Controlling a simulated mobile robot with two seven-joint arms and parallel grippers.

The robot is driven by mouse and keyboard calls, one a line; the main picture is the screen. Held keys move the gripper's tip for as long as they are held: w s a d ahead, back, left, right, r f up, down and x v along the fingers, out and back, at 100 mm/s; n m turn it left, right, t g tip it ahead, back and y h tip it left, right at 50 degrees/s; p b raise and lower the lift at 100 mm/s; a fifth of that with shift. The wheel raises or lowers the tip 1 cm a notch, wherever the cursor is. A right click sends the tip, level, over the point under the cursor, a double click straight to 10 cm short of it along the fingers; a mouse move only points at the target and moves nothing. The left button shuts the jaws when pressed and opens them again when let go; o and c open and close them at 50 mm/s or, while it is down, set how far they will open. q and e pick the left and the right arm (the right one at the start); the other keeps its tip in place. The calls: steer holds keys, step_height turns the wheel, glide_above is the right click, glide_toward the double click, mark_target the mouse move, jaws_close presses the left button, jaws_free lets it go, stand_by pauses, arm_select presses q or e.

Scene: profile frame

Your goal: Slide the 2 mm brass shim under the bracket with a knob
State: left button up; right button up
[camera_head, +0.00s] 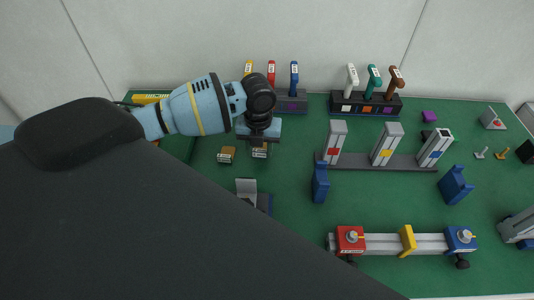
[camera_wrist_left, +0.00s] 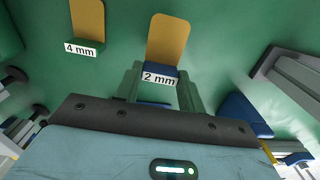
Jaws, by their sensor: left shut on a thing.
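My left gripper (camera_head: 259,139) is shut on the 2 mm brass shim (camera_head: 260,147) at the back left of the green table. In the left wrist view the shim (camera_wrist_left: 168,38) is a brass strip with a blue end and a white "2 mm" label, and the fingers (camera_wrist_left: 160,82) close on that end. The aluminium profile (camera_head: 383,244) lies at the front. It carries a red bracket (camera_head: 351,239), a plain yellow bracket (camera_head: 407,240) and a blue bracket (camera_head: 461,239). Dark knobs show by the red and blue ones. My right gripper is not seen.
A 4 mm shim (camera_head: 226,155) lies left of the held one. Three upright profiles stand on a grey base (camera_head: 362,164) mid-table. Blue holders (camera_head: 320,184) and (camera_head: 455,186) stand nearby. Handled tools fill racks (camera_head: 342,103) at the back. My dark arm covers the lower left.

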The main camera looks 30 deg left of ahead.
arm_select(q)
steer(key=shift+w+d, duration=0.2)
steer(key=shift+w, duration=0.05)
steer(key=shift+w+d+f, duration=0.3)
steer(key=shift+f, duration=0.2)
steer(key=shift+w+d+f, duration=0.25)
steer(key=shift+w+f, duration=0.05)
steer(key=shift+f, duration=0.85)
steer(key=shift+f, duration=0.25)
steer(key=o, duration=1)
steer(key=shift+c, duration=0.2)
